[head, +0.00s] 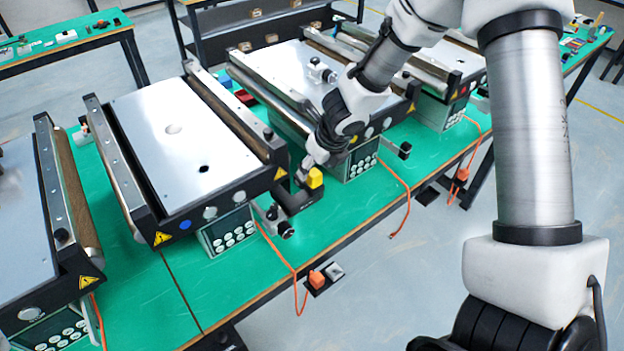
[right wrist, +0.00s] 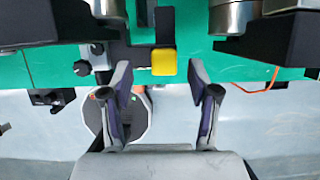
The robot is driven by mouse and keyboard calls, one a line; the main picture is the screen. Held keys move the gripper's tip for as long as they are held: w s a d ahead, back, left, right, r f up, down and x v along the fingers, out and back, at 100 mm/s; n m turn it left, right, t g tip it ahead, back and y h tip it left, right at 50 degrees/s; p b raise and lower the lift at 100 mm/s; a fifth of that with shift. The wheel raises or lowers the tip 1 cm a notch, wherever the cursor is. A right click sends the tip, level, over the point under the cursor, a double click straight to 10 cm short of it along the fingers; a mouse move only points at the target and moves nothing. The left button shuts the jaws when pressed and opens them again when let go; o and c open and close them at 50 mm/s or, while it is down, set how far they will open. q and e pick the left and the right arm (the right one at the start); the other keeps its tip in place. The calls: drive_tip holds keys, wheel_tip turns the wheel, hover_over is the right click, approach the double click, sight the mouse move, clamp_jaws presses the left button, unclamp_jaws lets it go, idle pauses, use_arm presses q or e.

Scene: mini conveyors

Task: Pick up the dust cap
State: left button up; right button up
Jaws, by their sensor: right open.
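A yellow block-like cap (head: 315,178), which I take to be the dust cap, sits on the end of a black fitting (head: 291,199) at the front corner of a mini conveyor. It also shows in the right wrist view (right wrist: 164,62), bright yellow against the green table. My right gripper (head: 308,168) is close behind the cap in the head view and partly hides its surroundings. In the right wrist view my right gripper (right wrist: 160,73) is open, with the cap between the fingertips in the picture and no finger visibly touching it. My left gripper is not in view.
Several mini conveyors with metal plates (head: 170,130) stand on the green table (head: 345,215). Control boxes with buttons (head: 228,232) and orange cables (head: 300,290) line its front edge. A small knobbed fitting (head: 278,226) is close beside the cap. Open floor lies in front.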

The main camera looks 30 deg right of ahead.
sight(314, 172)
drive_tip(key=x, duration=0.2)
drive_tip(key=b+x, duration=0.1)
drive_tip(key=shift+d+f, duration=0.2)
drive_tip(key=shift+f, duration=0.2)
drive_tip(key=shift+d+f, duration=0.1)
drive_tip(key=shift+f, duration=0.05)
clamp_jaws()
